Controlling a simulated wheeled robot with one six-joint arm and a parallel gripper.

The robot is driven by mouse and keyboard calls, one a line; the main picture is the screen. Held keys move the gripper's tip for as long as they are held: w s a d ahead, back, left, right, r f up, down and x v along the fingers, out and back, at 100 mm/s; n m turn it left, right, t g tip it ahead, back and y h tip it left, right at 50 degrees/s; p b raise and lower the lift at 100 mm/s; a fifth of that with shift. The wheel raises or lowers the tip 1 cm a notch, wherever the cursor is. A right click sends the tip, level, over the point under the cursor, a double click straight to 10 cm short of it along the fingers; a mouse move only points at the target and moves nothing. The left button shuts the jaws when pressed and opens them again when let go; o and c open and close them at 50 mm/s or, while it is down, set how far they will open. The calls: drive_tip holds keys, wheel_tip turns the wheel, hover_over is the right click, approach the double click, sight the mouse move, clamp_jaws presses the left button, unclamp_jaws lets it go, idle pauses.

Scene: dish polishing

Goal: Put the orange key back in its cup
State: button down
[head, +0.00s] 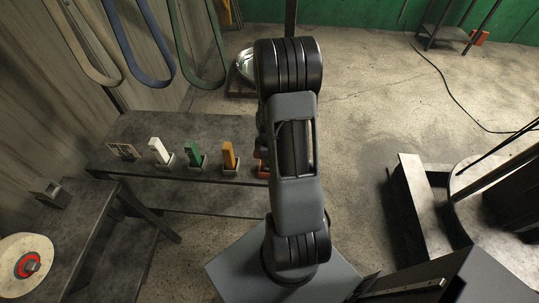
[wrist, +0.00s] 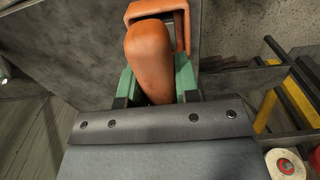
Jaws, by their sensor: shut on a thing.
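The orange key (wrist: 150,58) is a smooth red-orange block in the wrist view. My gripper (wrist: 156,80) is shut on it, with a green finger pad on each side. An orange square rim (wrist: 183,22), seemingly the cup, shows just beyond the key's far end. I cannot tell whether the key's end is inside the rim or only in front of it. In the head view my arm hides the gripper and the key. Only a sliver of a red-orange thing (head: 262,169) shows beside the arm at the bench's right end.
On the low grey bench (head: 190,128) a white key (head: 158,149), a green key (head: 193,154) and an amber key (head: 229,155) stand in small holders in a row.

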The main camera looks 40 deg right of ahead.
drive_tip(key=c, duration=0.8)
unclamp_jaws()
drive_tip(key=shift+c, duration=0.2)
wheel_tip(320, 180, up, 11)
drive_tip(key=s+a+r+m+t, duration=0.2)
drive_tip(key=s+a+r+m, duration=0.1)
drive_tip(key=a+r, duration=0.4)
drive_tip(key=s+a+r+m+t, duration=0.2)
drive_tip(key=a+r+m, duration=0.4)
drive_tip(key=a, duration=0.5)
drive_tip(key=shift+s+r+t, duration=0.3)
drive_tip(key=shift+s+r, duration=0.5)
drive_tip(key=shift+s, duration=0.05)
